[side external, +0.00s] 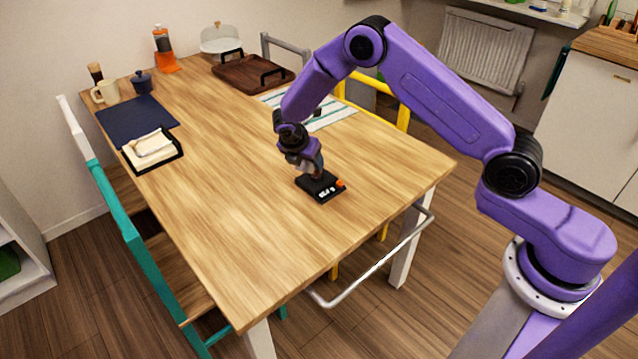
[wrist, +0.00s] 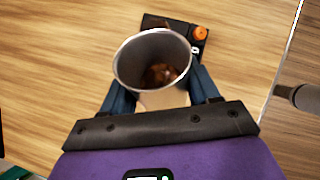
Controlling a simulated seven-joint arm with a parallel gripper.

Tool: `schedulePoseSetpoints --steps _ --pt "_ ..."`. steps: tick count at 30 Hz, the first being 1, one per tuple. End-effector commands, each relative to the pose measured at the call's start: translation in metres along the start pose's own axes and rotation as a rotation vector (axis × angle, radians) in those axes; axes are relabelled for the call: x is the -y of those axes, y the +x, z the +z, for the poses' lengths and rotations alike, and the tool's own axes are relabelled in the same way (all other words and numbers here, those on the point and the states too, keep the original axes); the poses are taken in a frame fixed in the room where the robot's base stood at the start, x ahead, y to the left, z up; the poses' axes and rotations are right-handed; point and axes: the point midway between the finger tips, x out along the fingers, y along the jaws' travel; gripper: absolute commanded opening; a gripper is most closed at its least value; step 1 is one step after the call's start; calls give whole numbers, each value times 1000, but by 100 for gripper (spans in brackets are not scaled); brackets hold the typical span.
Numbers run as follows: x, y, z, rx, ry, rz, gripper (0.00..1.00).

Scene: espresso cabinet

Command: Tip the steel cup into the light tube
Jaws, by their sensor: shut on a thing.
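The steel cup (wrist: 140,81) is between the two fingers of my gripper (wrist: 160,88) in the wrist view. Its open mouth faces the camera, and reddish-brown contents show at the bottom. My gripper (side external: 314,168) is shut on the cup, low over a small black device with an orange knob (side external: 320,188). I cannot tell whether the cup touches the device. My gripper mostly hides the cup in the side view. A pale patch shows below the cup between the fingers; I cannot tell what it is. I cannot make out the light tube with certainty in either view.
A striped cloth (side external: 335,113) and a brown tray with black handles (side external: 245,75) lie behind my gripper. A black holder with white cloths (side external: 152,149), a dark mat (side external: 135,118) and a cream mug (side external: 106,92) are at the left. The table's middle is clear.

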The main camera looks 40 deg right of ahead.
Motion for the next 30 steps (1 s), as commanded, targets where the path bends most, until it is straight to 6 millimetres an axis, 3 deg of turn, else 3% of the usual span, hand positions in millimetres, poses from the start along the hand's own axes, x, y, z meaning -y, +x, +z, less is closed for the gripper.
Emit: schedulePoseSetpoints --steps 4,13,22,30 --pt "0 0 0 93 -5 1 27" --pt "0 -2 2 117 -3 0 27" --pt "0 -29 24 343 -6 -3 27" --pt "0 -37 36 535 -5 1 27"
